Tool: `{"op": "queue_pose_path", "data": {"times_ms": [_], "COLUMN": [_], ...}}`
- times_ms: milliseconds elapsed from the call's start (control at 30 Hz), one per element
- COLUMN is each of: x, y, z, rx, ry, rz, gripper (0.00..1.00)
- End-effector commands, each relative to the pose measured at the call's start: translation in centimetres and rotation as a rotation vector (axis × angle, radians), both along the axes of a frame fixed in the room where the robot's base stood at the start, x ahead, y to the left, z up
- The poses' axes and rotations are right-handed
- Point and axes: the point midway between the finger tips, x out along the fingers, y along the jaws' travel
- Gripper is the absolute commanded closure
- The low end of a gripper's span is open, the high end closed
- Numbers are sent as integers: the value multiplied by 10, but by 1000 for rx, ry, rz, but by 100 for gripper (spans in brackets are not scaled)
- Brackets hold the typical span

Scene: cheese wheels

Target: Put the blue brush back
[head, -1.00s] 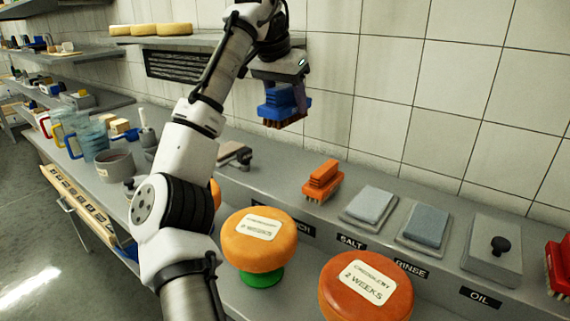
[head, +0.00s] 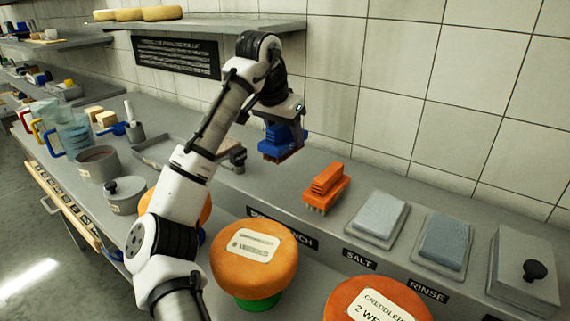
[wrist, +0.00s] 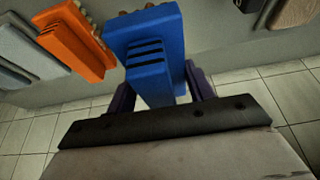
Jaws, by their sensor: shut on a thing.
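The blue brush (head: 280,140) is held in my gripper (head: 287,126), bristles down, above the raised back ledge. It is left of the orange brush (head: 327,187), which rests on the ledge. In the wrist view the blue brush (wrist: 152,50) sits between the dark fingers of my gripper (wrist: 160,92), with the orange brush (wrist: 75,38) beside it. The gripper is shut on the blue brush's handle. Whether its bristles touch the ledge cannot be told for sure; a gap seems to show beneath.
Right of the orange brush are two pads on trays, a light one (head: 379,215) and a blue-grey one (head: 446,240), then a lidded box (head: 525,268). Cheese wheels (head: 254,258) stand in front. A lidded pot (head: 124,194) and pitchers (head: 72,130) are at left. The tiled wall is behind.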

Motion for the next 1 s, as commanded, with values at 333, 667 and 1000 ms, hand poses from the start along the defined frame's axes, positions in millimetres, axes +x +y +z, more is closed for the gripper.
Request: {"op": "queue_pose_path", "data": {"times_ms": [333,667,1000], "x": [0,0,0], "y": [0,0,0], "z": [-40,-79,-83], "rx": [-1,-1,-1], "ry": [-2,-1,0], "rz": [1,0,0], "gripper": [69,69,69]}}
